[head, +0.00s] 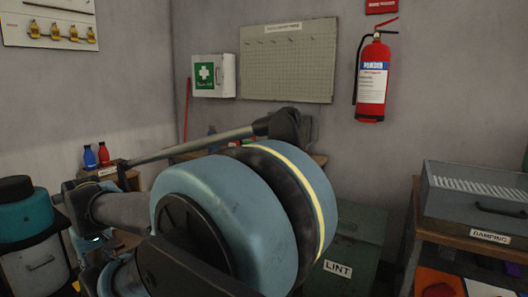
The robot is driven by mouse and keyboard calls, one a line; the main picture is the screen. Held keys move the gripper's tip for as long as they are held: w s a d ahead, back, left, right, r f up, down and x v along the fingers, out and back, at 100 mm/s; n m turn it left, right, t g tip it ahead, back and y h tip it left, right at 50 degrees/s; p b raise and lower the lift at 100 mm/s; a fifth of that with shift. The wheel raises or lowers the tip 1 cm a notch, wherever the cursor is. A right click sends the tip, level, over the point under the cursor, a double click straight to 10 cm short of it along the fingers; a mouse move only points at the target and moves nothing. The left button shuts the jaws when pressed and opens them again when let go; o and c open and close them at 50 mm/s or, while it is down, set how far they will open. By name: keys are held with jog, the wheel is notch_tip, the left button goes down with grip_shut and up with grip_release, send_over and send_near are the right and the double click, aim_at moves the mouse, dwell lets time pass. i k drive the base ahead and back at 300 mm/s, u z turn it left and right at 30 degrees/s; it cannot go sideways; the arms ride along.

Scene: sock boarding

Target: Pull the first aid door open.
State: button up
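The first aid cabinet (228,78) is a small white box on the back wall, left of centre in the head view. Its front door (206,88) carries a green label with a white cross and looks shut. A thin arm link runs up and right to a dark end piece (287,127), which seems to be my gripper. It shows to the right of and below the cabinet, apart from it in the picture. Its fingers cannot be made out, so I cannot tell whether it is open or shut. My large blue-grey arm joint fills the centre foreground.
A pegboard (287,62) hangs right of the cabinet, then a red fire extinguisher (373,80). A green LINT bin (352,247) stands below. A grey DAMPING box (474,194) sits on the right-hand shelf. Red and blue bottles (104,154) stand at left.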

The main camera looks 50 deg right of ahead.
aim_at(207, 70)
jog(key=z, duration=1.7)
jog(key=k, duration=0.55)
jog(key=u, duration=0.45)
jog(key=i, duration=1.6)
jog(key=z, duration=0.3)
